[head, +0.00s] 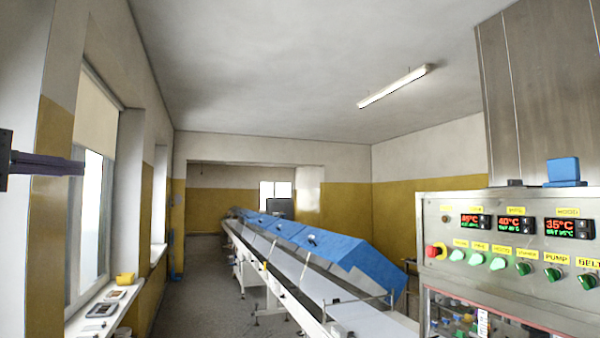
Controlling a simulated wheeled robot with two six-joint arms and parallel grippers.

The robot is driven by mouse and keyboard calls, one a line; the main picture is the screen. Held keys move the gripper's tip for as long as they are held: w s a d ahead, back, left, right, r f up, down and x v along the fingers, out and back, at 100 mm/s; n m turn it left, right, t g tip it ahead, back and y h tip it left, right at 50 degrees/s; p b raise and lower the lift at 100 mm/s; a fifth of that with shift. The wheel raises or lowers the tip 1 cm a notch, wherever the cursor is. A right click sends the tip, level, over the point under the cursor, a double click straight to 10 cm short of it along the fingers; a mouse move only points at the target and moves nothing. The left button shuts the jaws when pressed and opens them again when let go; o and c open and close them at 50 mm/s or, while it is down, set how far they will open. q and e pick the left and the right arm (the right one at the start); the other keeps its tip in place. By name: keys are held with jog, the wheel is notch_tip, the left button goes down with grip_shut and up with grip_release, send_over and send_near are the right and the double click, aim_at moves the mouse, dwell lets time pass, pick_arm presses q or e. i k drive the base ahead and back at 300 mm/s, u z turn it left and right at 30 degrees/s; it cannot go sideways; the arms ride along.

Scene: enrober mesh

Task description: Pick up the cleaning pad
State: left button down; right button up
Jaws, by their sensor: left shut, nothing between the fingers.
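No object is plainly recognisable as the cleaning pad. A small yellow block (125,279) lies on the window sill at the lower left. A blue block (563,170) sits on top of the control cabinet at the right. I cannot tell whether either one is the pad. My left gripper (80,166) reaches in from the left edge, in front of the window, its fingers shut and empty. It appears well above the sill and apart from both blocks. My right gripper is out of view.
The control cabinet (510,205) with displays, green knobs and a red button stands close at the right. A long conveyor (300,280) with blue covers (345,262) runs to the back. The window sill (85,322) holds several small flat items. The grey floor (205,300) between is clear.

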aim_at(561, 171)
jog(key=z, duration=1.5)
